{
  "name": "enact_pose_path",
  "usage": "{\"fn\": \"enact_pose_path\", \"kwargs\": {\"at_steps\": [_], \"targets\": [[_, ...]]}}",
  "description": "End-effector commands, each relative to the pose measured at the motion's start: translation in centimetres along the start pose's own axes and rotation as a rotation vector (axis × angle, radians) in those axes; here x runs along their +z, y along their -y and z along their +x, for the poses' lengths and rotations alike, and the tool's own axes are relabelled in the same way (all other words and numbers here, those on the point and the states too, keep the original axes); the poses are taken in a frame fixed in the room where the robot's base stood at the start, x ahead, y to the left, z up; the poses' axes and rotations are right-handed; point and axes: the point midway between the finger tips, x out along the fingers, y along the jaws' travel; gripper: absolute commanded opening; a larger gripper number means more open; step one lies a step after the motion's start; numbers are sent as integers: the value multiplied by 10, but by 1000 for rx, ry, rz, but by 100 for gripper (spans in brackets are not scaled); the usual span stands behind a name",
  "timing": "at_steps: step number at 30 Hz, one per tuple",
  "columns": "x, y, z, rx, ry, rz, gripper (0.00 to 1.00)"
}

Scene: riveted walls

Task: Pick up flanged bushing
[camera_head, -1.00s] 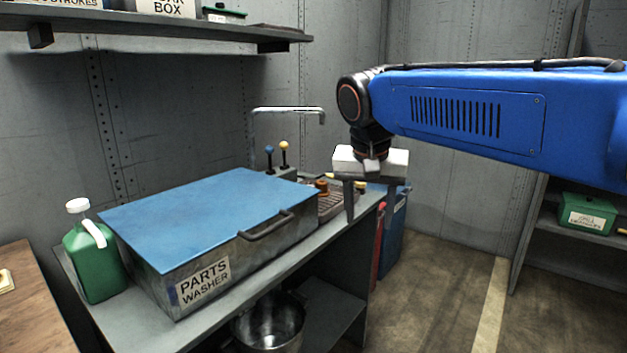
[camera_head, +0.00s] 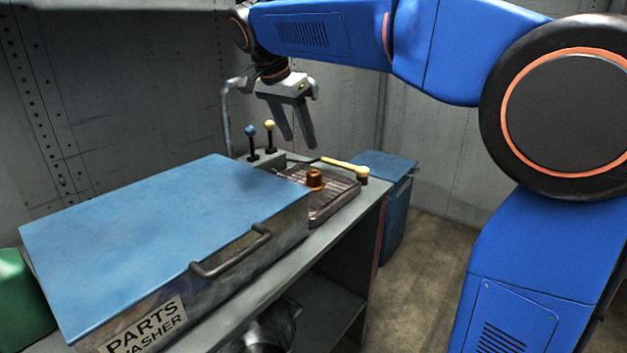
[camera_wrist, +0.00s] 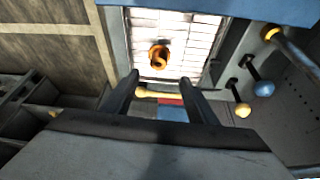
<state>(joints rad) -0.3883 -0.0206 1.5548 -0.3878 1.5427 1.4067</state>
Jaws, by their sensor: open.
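The flanged bushing (camera_head: 314,178) is a small copper-orange piece standing on the drain tray (camera_head: 338,205) beside the parts washer. In the wrist view the bushing (camera_wrist: 159,56) shows its round opening and lies on the pale tiled-looking tray (camera_wrist: 197,26), beyond my fingertips. My gripper (camera_head: 296,145) is open and empty, in the air above and behind the bushing in the head view. In the wrist view its two fingers (camera_wrist: 156,80) point toward the tray, apart from the bushing.
The blue-lidded parts washer (camera_head: 165,235) fills the left of the bench. Levers with a blue knob (camera_head: 250,132) and a yellow knob (camera_head: 270,125) stand behind the tray near a bent pipe (camera_head: 227,115). A yellow-handled brush (camera_head: 345,166) lies at the tray's far edge. A blue bin (camera_head: 400,200) stands beyond.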

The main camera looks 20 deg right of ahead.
Motion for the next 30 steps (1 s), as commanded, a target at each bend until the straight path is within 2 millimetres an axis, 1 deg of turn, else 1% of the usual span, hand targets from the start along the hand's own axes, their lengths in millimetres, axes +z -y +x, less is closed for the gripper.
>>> {"fn": "enact_pose_path", "kwargs": {"at_steps": [1,3,9,12,15,20,30], "targets": [[0,-1,10,2,1,0,52],[0,-1,23,3,1,0,52],[0,-1,57,2,1,0,52],[-1,-1,71,1,1,0,52],[0,-1,79,0,0,0,52],[-1,-1,87,0,1,-1,52],[-6,-3,128,2,1,-1,52]]}}
